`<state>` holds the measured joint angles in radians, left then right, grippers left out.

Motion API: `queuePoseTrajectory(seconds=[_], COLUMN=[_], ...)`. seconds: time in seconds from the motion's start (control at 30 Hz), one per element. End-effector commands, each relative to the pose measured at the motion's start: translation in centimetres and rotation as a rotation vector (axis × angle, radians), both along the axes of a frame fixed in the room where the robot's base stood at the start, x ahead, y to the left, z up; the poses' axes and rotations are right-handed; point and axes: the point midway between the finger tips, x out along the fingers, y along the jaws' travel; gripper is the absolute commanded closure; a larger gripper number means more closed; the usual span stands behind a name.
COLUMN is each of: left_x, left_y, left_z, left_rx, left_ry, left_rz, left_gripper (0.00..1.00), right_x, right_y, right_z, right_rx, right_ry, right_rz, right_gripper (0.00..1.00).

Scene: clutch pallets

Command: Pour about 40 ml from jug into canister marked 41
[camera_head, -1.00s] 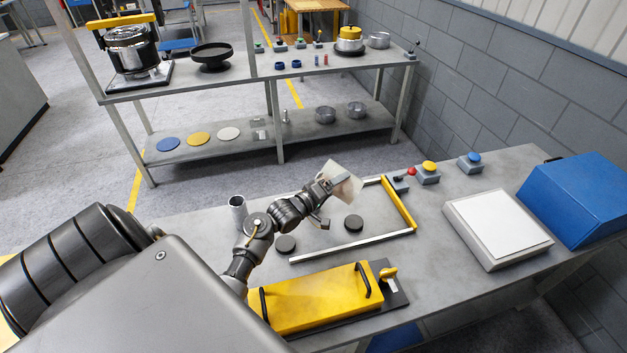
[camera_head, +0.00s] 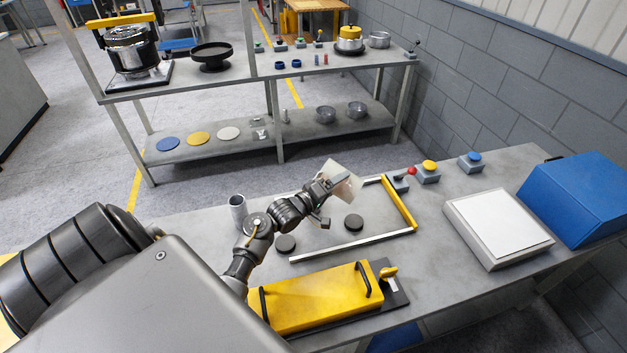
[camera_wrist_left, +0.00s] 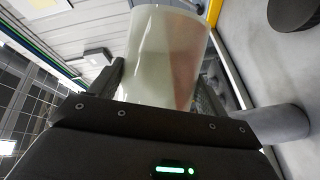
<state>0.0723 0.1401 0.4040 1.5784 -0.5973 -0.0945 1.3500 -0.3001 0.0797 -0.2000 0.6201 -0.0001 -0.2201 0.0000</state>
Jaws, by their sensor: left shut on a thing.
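My left gripper (camera_head: 335,185) is shut on a pale, translucent jug (camera_head: 348,178) and holds it tilted above the far part of the bench, by the framed area. In the left wrist view the jug (camera_wrist_left: 165,60) sits between the two fingers, with a whitish content showing through its wall. An upright grey metal cylinder (camera_head: 238,207) stands at the left of the bench, apart from the jug. Two dark round pieces (camera_head: 285,244) (camera_head: 354,222) lie near the arm. No number 41 is readable on anything. My right gripper is out of view.
A frame with a yellow bar (camera_head: 399,204) and a pale rail (camera_head: 350,246) borders the work area. A yellow box with black handles (camera_head: 312,300) lies in front. Button boxes (camera_head: 428,174), a white-topped unit (camera_head: 497,228) and a blue case (camera_head: 580,198) stand right.

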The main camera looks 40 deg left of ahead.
Motion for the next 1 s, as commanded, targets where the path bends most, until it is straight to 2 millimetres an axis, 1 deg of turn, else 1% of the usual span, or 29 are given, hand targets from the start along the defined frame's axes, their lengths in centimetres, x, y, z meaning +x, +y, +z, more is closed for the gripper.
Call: queuePoseTrajectory(seconds=[0.23, 0.27, 0.33, 0.4, 0.43, 0.47, 0.5, 0.53, 0.67, 0.73, 0.83, 1.0], left_x=[0.0, 0.0, 0.1, 0.0, 0.0, 0.0, 0.0, 0.0, 0.1, 0.0, 0.1, 0.1], left_y=[0.0, 0.0, -0.3, -0.4, -0.4, -0.4, -0.3, -0.3, -0.3, -0.2, -0.2, -0.2], left_z=[0.2, 0.5, 1.9, 2.2, 2.1, 1.0, 0.5, 0.3, 0.2, -0.1, 0.3, 0.0], left_rx=[-0.002, 0.013, 0.113, 0.233, 0.272, 0.308, 0.335, 0.340, 0.364, 0.410, 0.458, 0.483], left_ry=[-0.003, 0.001, 0.024, 0.052, 0.062, 0.071, 0.076, 0.077, 0.082, 0.093, 0.102, 0.108], left_rz=[0.000, 0.000, -0.004, -0.005, -0.005, -0.004, -0.004, -0.003, -0.003, -0.002, -0.002, -0.002], left_gripper=[0.56, 0.56, 0.56, 0.56, 0.56, 0.56, 0.56, 0.56, 0.56, 0.56, 0.56, 0.56], right_x=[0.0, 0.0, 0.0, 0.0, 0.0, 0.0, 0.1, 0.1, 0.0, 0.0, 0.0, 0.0], right_y=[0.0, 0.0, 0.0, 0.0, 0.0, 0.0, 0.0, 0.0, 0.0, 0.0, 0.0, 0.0], right_z=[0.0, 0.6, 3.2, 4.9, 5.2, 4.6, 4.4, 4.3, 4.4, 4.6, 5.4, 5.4], right_rx=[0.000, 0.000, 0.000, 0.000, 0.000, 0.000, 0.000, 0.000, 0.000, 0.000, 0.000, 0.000], right_ry=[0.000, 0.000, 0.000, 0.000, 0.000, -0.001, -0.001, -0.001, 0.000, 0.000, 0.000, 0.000], right_rz=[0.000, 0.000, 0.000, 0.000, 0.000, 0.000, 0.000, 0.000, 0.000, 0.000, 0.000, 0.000], right_gripper=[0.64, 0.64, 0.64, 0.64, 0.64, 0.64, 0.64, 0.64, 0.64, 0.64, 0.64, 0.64])
